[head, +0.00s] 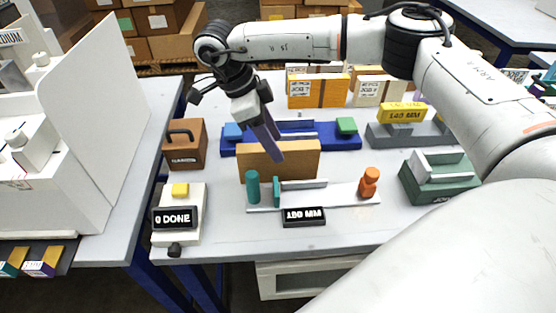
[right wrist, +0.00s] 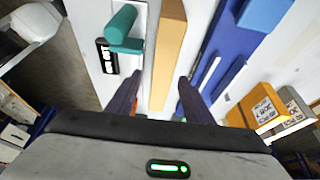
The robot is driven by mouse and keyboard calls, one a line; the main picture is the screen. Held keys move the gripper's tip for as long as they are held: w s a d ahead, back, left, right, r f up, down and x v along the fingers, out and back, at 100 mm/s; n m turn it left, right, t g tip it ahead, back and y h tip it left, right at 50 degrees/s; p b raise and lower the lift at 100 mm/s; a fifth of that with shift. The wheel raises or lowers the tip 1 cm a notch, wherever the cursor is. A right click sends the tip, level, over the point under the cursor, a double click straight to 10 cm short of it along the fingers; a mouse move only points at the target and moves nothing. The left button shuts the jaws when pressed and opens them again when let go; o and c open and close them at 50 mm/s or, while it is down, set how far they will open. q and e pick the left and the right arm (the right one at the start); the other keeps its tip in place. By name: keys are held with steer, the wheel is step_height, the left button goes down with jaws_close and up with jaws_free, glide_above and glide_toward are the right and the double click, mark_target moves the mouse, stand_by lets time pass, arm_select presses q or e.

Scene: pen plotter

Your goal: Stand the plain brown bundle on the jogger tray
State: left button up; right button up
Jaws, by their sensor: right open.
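The plain brown bundle (head: 300,160) stands on its long edge in the middle of the table, between a white fixture labelled 180 MM (head: 345,193) and a blue tray (head: 345,142). I cannot tell which of these is the jogger tray. My right gripper (head: 273,146) reaches down over the bundle, its fingers open. In the right wrist view the bundle (right wrist: 168,50) runs between the two fingertips (right wrist: 158,90), with gaps visible at both sides. Whether a finger touches it is unclear. My left gripper is out of view.
Teal posts (head: 252,187) and an orange knob (head: 369,180) rise from the white fixture. A brown box with a handle (head: 185,143) and a 0 DONE counter (head: 178,216) stand left. Labelled bundles (head: 318,91) stand behind; a green fixture (head: 438,180) is right.

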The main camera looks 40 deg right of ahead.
steer(key=x, duration=0.3)
steer(key=shift+d+f, duration=0.1)
steer(key=shift+w, duration=0.1)
jaws_close()
